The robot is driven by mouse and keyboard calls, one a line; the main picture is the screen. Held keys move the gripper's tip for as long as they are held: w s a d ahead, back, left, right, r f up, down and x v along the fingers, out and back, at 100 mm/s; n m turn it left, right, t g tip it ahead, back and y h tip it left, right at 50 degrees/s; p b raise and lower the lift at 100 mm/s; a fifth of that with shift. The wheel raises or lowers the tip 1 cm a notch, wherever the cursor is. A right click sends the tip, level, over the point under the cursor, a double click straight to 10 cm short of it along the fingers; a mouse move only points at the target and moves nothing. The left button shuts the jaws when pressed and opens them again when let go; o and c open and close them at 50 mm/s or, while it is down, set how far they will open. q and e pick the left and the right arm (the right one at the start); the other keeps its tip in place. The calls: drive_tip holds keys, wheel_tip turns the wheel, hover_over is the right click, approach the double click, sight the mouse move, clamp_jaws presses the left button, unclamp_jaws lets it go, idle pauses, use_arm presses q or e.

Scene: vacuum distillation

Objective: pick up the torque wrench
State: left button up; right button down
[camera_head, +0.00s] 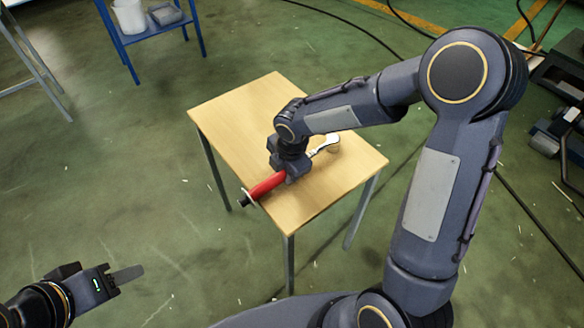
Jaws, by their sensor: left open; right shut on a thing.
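The torque wrench (267,187) has a red handle with a dark end and a silvery head at its upper right. It is at the small wooden table (232,112), with its handle end reaching to the table's front left edge. My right gripper (290,175) is over the table and shut on the wrench near the middle. The gripper hides part of the wrench, and I cannot tell whether the wrench touches the tabletop. My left gripper (125,275) is at the lower left, away from the table, open and empty.
A blue stand (160,33) with a white bucket (129,16) and a grey container (165,14) is at the upper left. Dark equipment (562,70) and cables are at the right. The green floor (130,165) left of the table is clear.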

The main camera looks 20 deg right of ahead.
drive_tip(key=shift+r, duration=0.1)
drive_tip(key=shift+w+r, duration=0.1)
drive_tip(key=shift+r, duration=0.35)
wheel_tip(320, 180, up, 2)
drive_tip(key=shift+r+p, duration=0.1)
drive_tip(key=shift+p, duration=0.45)
drive_tip(key=s+d+r+p, duration=0.1)
drive_tip(key=s+r+p, duration=0.2)
drive_tip(key=s+r, duration=0.6)
drive_tip(key=shift+s+d+r, duration=0.35)
drive_tip(key=shift+s+r, duration=0.05)
drive_tip(key=shift+s, duration=2.1)
drive_tip(key=c, duration=1.8)
unclamp_jaws()
clamp_jaws()
